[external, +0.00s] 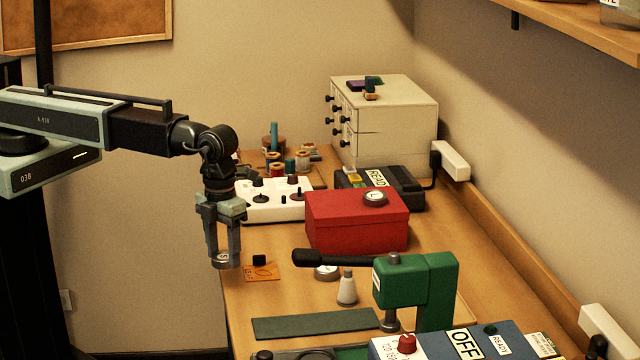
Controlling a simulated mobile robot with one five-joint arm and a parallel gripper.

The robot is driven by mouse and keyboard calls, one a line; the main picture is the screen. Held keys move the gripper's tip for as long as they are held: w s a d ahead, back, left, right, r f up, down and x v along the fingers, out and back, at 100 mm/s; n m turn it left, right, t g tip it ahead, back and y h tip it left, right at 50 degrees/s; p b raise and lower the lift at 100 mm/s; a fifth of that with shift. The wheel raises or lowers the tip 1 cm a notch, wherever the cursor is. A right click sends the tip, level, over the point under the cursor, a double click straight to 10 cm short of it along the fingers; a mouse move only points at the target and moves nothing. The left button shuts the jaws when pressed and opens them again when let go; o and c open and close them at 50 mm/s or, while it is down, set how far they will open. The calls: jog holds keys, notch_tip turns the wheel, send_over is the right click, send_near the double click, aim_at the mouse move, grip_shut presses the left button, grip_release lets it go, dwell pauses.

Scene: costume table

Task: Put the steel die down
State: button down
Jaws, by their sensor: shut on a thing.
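My gripper (224,262) points straight down at the left edge of the table (250,296). It is shut on a small round metal piece, which looks like the steel die (223,257), held between the fingertips. The fingers partly hide it. In the picture the fingertips overlap the table's left edge; I cannot tell how high they are above it or whether they are over the wood.
An orange card (262,272) with a small black block lies just right of my gripper.

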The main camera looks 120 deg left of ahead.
jog(key=s+a+r+p, duration=0.2)
jog(key=a+r+p, duration=0.2)
jog(key=a, duration=0.4)
jog(key=s+a+r+n+p, duration=0.1)
jog(key=s+a+r+p, duration=0.15)
jog(key=a, duration=0.65)
jog(key=s+a+r+p, duration=0.2)
jog(key=a+r+p, duration=0.2)
jog(key=a, duration=0.4)
jog(key=b, duration=0.1)
send_over(337, 200)
jog(key=shift+s+d+f, duration=0.1)
jog(key=shift+s+f, duration=0.2)
jog(key=shift+f, duration=0.35)
jog(key=f+b, duration=0.2)
jog(key=b, duration=0.1)
jog(key=f+b, duration=0.1)
jog(key=f, duration=0.1)
jog(key=shift+w+a, duration=0.2)
jog(key=shift+w, duration=0.1)
jog(key=shift+r, duration=0.25)
jog(key=c, duration=1)
grip_release()
jog(key=shift+f, duration=0.25)
jog(key=shift+c, duration=0.2)
jog(key=o, duration=0.4)
jog(key=shift+r, duration=0.1)
